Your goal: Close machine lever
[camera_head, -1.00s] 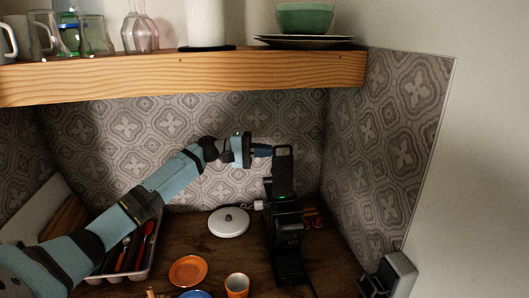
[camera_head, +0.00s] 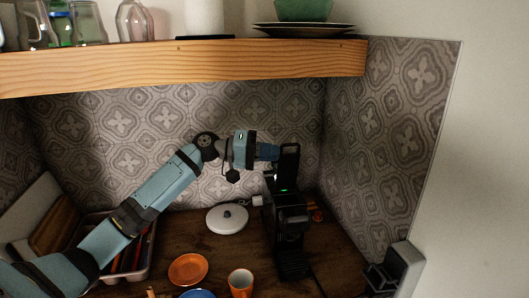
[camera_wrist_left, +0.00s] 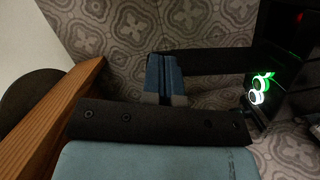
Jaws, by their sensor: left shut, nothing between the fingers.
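The black coffee machine (camera_head: 291,222) stands on the wooden counter below the shelf, with a small green light on its top. Its lever (camera_head: 289,160) is a black loop frame that sticks up nearly upright from the machine's top. My left gripper (camera_head: 275,152) is shut and empty, its blue fingertips beside the upper part of the lever; whether they touch it I cannot tell. In the left wrist view the shut fingers (camera_wrist_left: 166,80) show in front of the tiled wall, with the machine's lit buttons (camera_wrist_left: 260,88) to the right.
The wooden shelf (camera_head: 180,67) runs above my left arm. A white lidded dish (camera_head: 228,219), an orange plate (camera_head: 188,269), an orange cup (camera_head: 241,283) and a cutlery tray (camera_head: 128,273) sit left of the machine. A grey device (camera_head: 397,270) is at the right.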

